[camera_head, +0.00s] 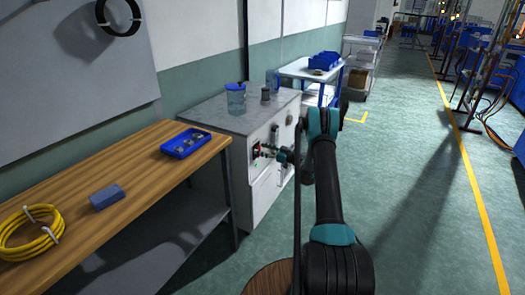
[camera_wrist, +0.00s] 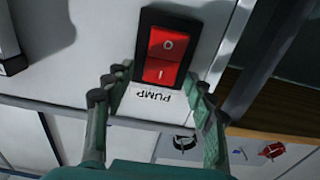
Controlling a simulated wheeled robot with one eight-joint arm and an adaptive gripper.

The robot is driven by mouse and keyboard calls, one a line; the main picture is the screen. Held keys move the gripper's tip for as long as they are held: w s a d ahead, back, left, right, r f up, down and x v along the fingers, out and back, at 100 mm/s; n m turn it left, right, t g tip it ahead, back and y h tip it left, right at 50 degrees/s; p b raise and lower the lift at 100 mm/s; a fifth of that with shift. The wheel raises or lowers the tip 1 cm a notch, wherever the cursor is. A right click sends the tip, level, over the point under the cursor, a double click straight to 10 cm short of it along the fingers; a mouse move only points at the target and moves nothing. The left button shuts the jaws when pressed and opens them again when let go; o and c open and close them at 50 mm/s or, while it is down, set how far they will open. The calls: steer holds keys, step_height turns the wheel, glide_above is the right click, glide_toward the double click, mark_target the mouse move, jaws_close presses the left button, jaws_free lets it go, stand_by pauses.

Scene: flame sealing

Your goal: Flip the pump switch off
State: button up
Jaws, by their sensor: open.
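The pump switch (camera_wrist: 166,50) is a red rocker in a black frame on the white cabinet front, with O and I marks. It shows upside down above the label PUMP (camera_wrist: 155,95) in the wrist view. My gripper (camera_wrist: 158,82) is open, its two dark green fingers on either side of the label and the switch's lower part. Nothing is held between them. I cannot tell whether the fingers touch the panel. In the head view the switch is small on the grey-topped cabinet (camera_head: 238,118), and my arm reaches it from the right.
A wooden table (camera_head: 150,165) stands left of the cabinet with a blue tray (camera_head: 184,152), a blue-grey block (camera_head: 107,197) and a yellow hose coil (camera_head: 38,232). Glass beakers (camera_head: 236,98) stand on the cabinet.

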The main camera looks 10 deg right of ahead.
steer(key=shift+c, duration=0.5)
steer(key=c, duration=1.1)
steer(key=shift+o, duration=0.2)
steer(key=shift+s+d+f+t+y, duration=0.1)
steer(key=shift+f+t+y, duration=0.2)
steer(key=shift+t+y, duration=0.3)
steer(key=shift+s+d+f+t+y, duration=0.1)
steer(key=shift+f+t+y, duration=0.25)
steer(key=shift+y, duration=0.45)
steer(key=shift+r, duration=0.1)
steer(key=o, duration=1.2)
steer(key=shift+c, duration=0.2)
steer(key=d+r+v, duration=0.1)
steer(key=r+v, duration=0.2)
steer(key=v, duration=1.3)
steer(key=shift+s+r, duration=0.15)
steer(key=shift+s, duration=0.3)
steer(key=shift+d, duration=0.15)
